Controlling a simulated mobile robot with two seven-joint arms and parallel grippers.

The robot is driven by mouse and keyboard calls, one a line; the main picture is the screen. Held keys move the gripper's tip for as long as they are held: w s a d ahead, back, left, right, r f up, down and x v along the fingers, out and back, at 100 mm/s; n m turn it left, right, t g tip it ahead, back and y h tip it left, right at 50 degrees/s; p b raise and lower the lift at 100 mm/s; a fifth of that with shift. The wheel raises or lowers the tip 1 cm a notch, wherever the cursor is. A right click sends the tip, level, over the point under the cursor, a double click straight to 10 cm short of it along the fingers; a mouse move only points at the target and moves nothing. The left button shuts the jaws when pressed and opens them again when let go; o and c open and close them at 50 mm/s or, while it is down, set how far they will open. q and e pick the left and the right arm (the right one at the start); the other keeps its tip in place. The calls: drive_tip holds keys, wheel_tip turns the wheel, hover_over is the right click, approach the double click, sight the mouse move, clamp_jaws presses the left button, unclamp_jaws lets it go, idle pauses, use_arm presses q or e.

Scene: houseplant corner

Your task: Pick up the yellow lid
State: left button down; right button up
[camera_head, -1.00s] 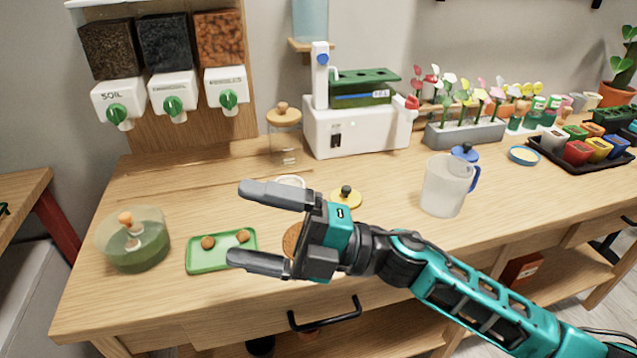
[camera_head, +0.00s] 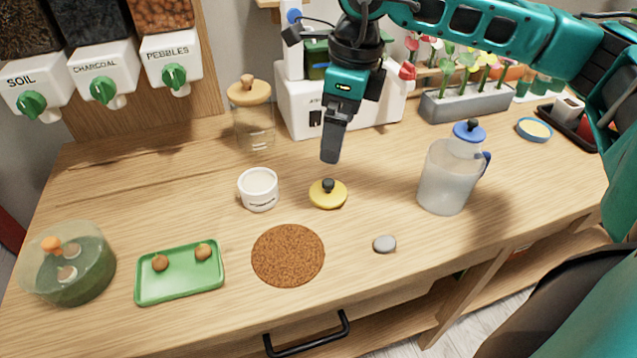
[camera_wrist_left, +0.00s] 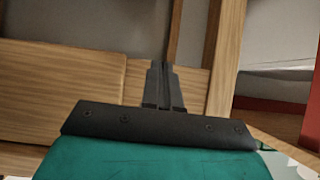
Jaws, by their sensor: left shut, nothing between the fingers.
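The yellow lid (camera_head: 322,198) is a small round disc with a dark knob, lying flat on the wooden bench near the middle of the head view. My right gripper (camera_head: 331,157) points down just above and behind the lid, apart from it. Its fingers are seen edge-on, so I cannot tell whether they are open or shut. My left gripper shows only in the left wrist view (camera_wrist_left: 164,88), with its fingers together and nothing between them. It is away from the lid, which that view does not show.
A white cup (camera_head: 259,196) stands left of the lid, and a clear jug (camera_head: 447,182) stands to its right. A brown round mat (camera_head: 288,255), a grey stone (camera_head: 384,244) and a green tray (camera_head: 180,289) lie in front. A white machine (camera_head: 300,103) stands behind.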

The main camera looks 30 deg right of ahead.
sight(330, 182)
drive_tip(key=f, duration=0.8)
drive_tip(key=a+f, duration=0.1)
drive_tip(key=f, duration=0.3)
drive_tip(key=shift+w+f, duration=0.2)
drive_tip(key=shift+w, duration=0.05)
drive_tip(key=c, duration=1.1)
